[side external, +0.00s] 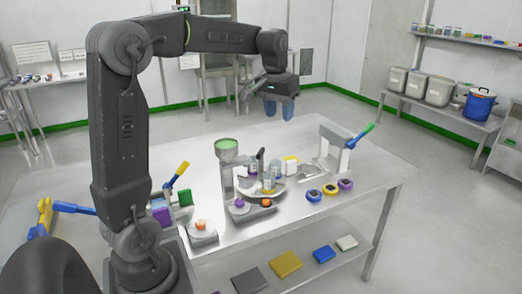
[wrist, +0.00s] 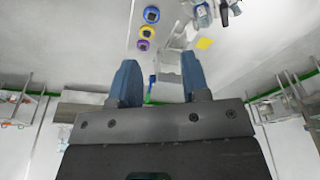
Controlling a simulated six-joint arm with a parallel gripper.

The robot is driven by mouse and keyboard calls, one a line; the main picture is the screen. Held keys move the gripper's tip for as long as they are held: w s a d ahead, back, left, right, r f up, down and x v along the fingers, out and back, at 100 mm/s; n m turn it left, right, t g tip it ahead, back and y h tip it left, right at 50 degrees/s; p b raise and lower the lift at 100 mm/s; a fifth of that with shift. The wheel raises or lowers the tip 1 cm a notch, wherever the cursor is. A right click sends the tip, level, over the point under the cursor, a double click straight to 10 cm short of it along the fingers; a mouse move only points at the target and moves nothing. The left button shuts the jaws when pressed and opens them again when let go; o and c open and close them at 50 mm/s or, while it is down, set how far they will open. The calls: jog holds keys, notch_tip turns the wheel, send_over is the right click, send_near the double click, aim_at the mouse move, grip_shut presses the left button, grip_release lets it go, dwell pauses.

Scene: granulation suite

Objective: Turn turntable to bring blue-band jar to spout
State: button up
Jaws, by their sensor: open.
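The round turntable (side external: 272,193) sits near the middle of the steel table, with small clear jars (side external: 268,184) on it. The band colours are too small to tell apart for certain, so I cannot pick out the blue-band jar. A hopper with a green top (side external: 227,150) stands at the turntable's left; the spout is not clearly visible. My gripper (side external: 278,110) is raised above and behind the turntable, open and empty, its blue fingers apart. In the wrist view my gripper (wrist: 160,82) shows nothing between its fingers. Jar-like items (wrist: 203,15) are cut off at the top there.
A grey stand with a blue and green lever (side external: 360,136) is at the table's right. Round blue, yellow and purple devices (side external: 330,189) lie in front of it. The table's back right (side external: 300,135) is clear.

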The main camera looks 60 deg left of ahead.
jog(key=w+a+f+n+g, duration=0.1)
jog(key=w+a+f+n, duration=0.15)
jog(key=a, duration=0.65)
jog(key=g+h, duration=0.1)
send_near(261, 150)
jog(key=shift+n, duration=0.45)
notch_tip(261, 150, down, 9)
jog(key=shift+f, duration=0.2)
jog(key=shift+c, duration=0.4)
grip_shut()
